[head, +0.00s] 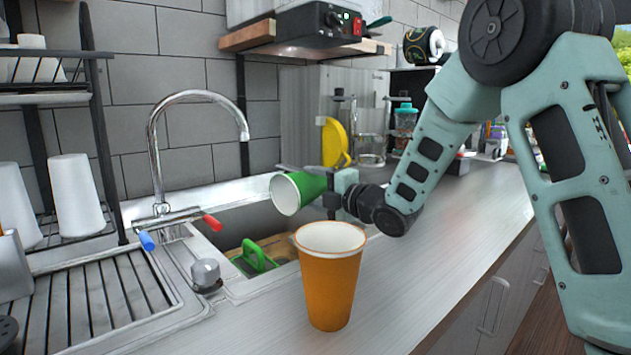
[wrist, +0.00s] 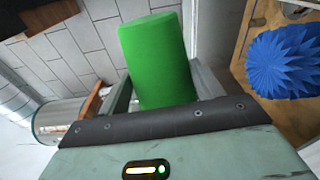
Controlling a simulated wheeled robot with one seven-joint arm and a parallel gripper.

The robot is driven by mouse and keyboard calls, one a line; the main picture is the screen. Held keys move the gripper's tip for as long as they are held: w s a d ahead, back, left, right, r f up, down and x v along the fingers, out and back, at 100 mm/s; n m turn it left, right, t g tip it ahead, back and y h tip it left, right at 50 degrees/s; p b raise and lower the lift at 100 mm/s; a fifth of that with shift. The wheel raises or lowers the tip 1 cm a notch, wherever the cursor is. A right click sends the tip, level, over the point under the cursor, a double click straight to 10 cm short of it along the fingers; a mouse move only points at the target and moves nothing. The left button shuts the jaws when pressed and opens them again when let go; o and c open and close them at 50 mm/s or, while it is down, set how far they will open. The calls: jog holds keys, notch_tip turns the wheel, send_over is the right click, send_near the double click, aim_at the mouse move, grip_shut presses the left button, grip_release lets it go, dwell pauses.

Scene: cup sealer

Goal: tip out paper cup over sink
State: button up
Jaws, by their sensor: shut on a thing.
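A green paper cup (head: 302,186) is tipped on its side above the sink (head: 225,237), its pale open mouth facing left in the head view. No liquid is seen falling from it. My gripper (head: 322,190) is shut on the cup's side, coming from the right. In the wrist view, the green cup (wrist: 157,55) sits between the two fingers of my gripper (wrist: 160,88). The sink's inside is partly hidden by the counter edge and an orange cup.
The orange paper cup (head: 329,281) stands upright on the counter in front of the sink. A chrome faucet (head: 157,150) rises at the left. A green object (head: 256,256) lies in the sink. A blue spiky item (wrist: 285,62) shows in the wrist view.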

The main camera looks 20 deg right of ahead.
aim_at(293, 181)
jog(key=m+p, duration=0.2)
jog(key=p, duration=0.1)
jog(key=m+p, duration=0.1)
jog(key=shift+f+m, duration=0.25)
jog(key=shift+m, duration=0.15)
jog(key=m+p, duration=0.2)
jog(key=p, duration=0.1)
jog(key=a+r+m+p, duration=0.1)
jog(key=m+p, duration=0.1)
jog(key=p, duration=0.2)
jog(key=s+a+m+p, duration=0.1)
jog(key=m+p, duration=0.1)
jog(key=p, duration=0.1)
jog(key=shift+r+m, duration=0.2)
jog(key=shift+m, duration=0.2)
jog(key=a+r+m+p, duration=0.1)
jog(key=m, duration=0.1)
jog(key=s+a+r+m+p, duration=0.1)
jog(key=m, duration=0.1)
jog(key=a+r+m+p, duration=0.1)
jog(key=shift+s+r+m, duration=0.15)
jog(key=shift+r+m, duration=0.15)
jog(key=shift+m, duration=0.1)
jog(key=shift+s+a+r+m+p, duration=0.25)
jog(key=shift+a+r+m+p, duration=0.4)
jog(key=shift+m, duration=0.55)
